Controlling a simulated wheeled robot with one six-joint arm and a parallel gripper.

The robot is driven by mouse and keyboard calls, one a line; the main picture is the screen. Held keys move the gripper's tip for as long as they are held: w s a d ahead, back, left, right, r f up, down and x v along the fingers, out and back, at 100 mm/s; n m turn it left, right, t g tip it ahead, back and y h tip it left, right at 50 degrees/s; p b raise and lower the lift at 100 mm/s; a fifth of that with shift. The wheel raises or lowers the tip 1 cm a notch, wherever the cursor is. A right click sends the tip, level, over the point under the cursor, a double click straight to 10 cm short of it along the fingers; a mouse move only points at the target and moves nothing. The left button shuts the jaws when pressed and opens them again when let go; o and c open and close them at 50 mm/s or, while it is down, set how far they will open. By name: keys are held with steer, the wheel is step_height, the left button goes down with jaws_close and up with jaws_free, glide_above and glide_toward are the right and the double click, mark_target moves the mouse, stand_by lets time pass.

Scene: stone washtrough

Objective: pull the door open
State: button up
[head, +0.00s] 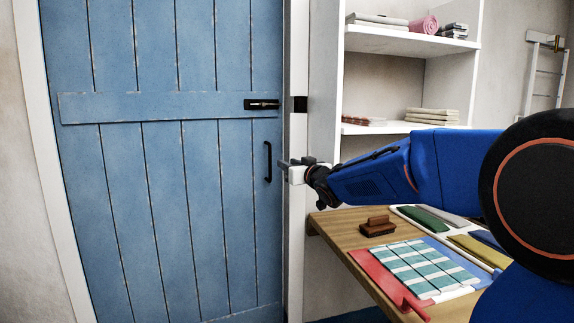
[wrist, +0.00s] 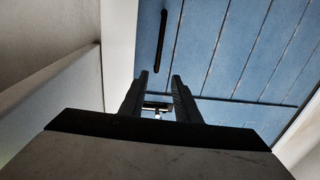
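The blue plank door (head: 180,190) stands shut in its white frame in the head view; it also fills the upper right of the wrist view (wrist: 240,45). Its black vertical pull handle (head: 267,161) is near the right edge, and it shows above the fingertips in the wrist view (wrist: 161,40). A black latch (head: 262,104) sits higher on the cross rail. My gripper (head: 283,167) is just right of the handle in the head view. In the wrist view my gripper (wrist: 158,80) has its fingers apart, with no handle between them. A small dark fitting shows beyond, between the fingers.
White shelves (head: 400,44) with folded cloths stand right of the door. A wooden table (head: 340,232) below my arm bears a brown brush-like block (head: 377,227), a checked cloth (head: 418,268) and other coloured cloths. The space before the door's left part looks clear.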

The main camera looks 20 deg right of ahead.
steer(key=shift+a+f, duration=0.1)
jaws_close()
steer(key=m, duration=1.9)
glide_toward(252, 175)
steer(key=shift+h, duration=0.4)
steer(key=w, duration=0.2)
steer(key=w+a, duration=0.1)
steer(key=w, duration=0.3)
steer(key=shift+w+a, duration=0.1)
steer(key=shift+a, duration=0.2)
